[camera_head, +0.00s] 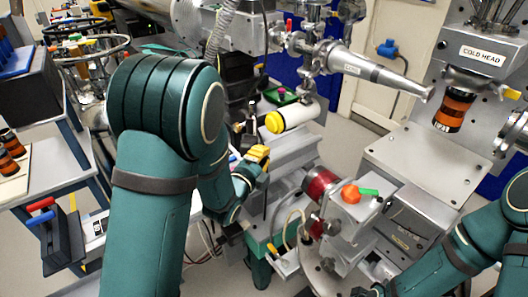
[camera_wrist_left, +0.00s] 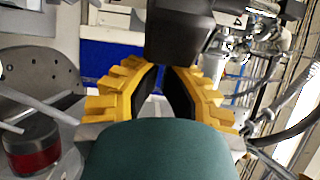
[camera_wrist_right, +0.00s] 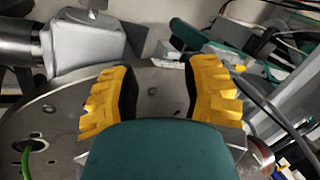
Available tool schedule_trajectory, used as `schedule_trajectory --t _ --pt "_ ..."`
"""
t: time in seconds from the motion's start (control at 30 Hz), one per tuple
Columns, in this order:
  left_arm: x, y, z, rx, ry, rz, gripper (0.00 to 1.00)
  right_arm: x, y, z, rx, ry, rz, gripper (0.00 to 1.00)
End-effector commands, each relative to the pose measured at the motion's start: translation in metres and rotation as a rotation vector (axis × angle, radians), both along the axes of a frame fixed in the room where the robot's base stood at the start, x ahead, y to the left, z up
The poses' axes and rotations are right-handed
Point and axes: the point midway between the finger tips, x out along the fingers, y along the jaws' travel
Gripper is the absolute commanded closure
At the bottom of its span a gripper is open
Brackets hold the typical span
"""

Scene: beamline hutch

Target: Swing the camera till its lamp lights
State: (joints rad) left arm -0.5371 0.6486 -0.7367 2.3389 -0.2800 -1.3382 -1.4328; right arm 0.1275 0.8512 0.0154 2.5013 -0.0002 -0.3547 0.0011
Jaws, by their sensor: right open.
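A white cylinder with a yellow end cap (camera_head: 290,117), which looks like the camera, sits left of the long metal nozzle in the head view. I cannot make out a lit lamp on it. My left gripper (camera_head: 257,157) is below and left of the yellow cap. In the left wrist view its yellow fingers (camera_wrist_left: 163,82) stand close together with a narrow gap, just under a dark block (camera_wrist_left: 180,30). Whether they grip part of the block is unclear. My right gripper (camera_wrist_right: 160,90) is open and empty over a grey round plate (camera_wrist_right: 55,115).
The nozzle (camera_head: 365,68) points right toward the cold head (camera_head: 488,52). A red cylinder (camera_head: 320,185) and an orange knob (camera_head: 350,194) stand below the camera. A bench (camera_head: 60,150) with dark cases is at the left. The floor (camera_head: 345,150) shows between the stands.

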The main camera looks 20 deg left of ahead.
Motion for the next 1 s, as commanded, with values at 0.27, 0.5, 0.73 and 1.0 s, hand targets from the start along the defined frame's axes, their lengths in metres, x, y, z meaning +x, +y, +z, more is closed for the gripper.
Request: schedule_trajectory --t 0.27,0.5,0.73,1.0 --pt "-0.002 0.000 0.000 0.000 0.000 0.000 1.00 0.000 0.000 0.000 0.000 0.001 0.000 0.53" --pt "-0.002 0.004 -0.001 -0.001 -0.001 0.002 1.00 0.000 0.000 -0.003 0.000 0.000 0.000 0.53" --pt "-0.006 0.015 0.000 0.000 -0.001 0.001 1.00 0.002 0.000 -0.011 -0.001 -0.004 0.000 0.53" --pt "-0.006 0.014 0.000 0.000 -0.001 0.000 1.00 0.002 0.000 -0.010 -0.001 -0.004 0.000 0.53"
